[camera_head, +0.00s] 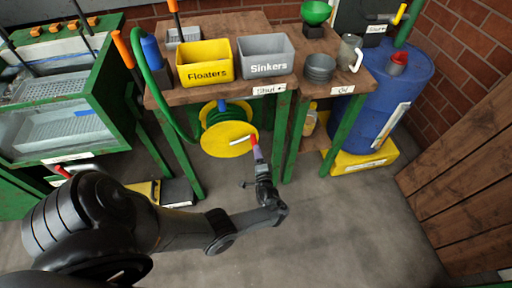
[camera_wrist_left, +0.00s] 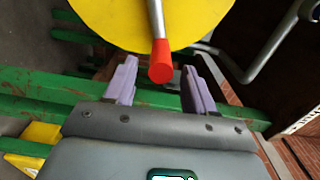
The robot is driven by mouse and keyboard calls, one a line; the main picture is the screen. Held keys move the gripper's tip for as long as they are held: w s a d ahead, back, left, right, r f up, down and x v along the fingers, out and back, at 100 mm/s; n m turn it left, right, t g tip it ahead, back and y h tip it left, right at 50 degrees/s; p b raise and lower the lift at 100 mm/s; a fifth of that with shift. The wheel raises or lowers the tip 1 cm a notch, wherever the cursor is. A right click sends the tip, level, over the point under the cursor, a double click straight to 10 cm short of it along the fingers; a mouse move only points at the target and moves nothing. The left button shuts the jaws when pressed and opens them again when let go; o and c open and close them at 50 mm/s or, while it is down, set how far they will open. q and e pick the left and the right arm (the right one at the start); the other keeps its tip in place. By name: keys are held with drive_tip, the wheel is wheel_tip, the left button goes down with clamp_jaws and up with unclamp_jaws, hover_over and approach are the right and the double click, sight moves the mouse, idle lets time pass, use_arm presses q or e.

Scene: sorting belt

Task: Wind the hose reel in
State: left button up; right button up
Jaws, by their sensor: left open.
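The hose reel (camera_head: 222,139) is mounted under the front of the wooden bench. It has a yellow disc with green hose wound behind it, and the disc fills the top of the left wrist view (camera_wrist_left: 125,18). A metal crank with a red handle (camera_head: 253,140) sticks out from the disc. The red handle end (camera_wrist_left: 160,62) is between and slightly beyond the purple fingers in the left wrist view. My left gripper (camera_wrist_left: 161,82) is open, a finger on either side of the handle with gaps showing. In the head view the left gripper (camera_head: 258,155) is just below the handle. My right gripper is not in view.
A yellow Floaters bin (camera_head: 205,64) and a grey Sinkers bin (camera_head: 265,57) stand on the bench. Green hose (camera_head: 152,85) hangs at the bench's left. Green bench legs (camera_head: 180,155) flank the reel. A blue barrel (camera_head: 385,105) stands right. The floor in front is clear.

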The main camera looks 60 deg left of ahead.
use_arm(q)
drive_tip(key=p+v, duration=0.1)
drive_tip(key=v, duration=0.5)
drive_tip(key=shift+d, duration=0.3)
drive_tip(key=shift+s+a, duration=0.1)
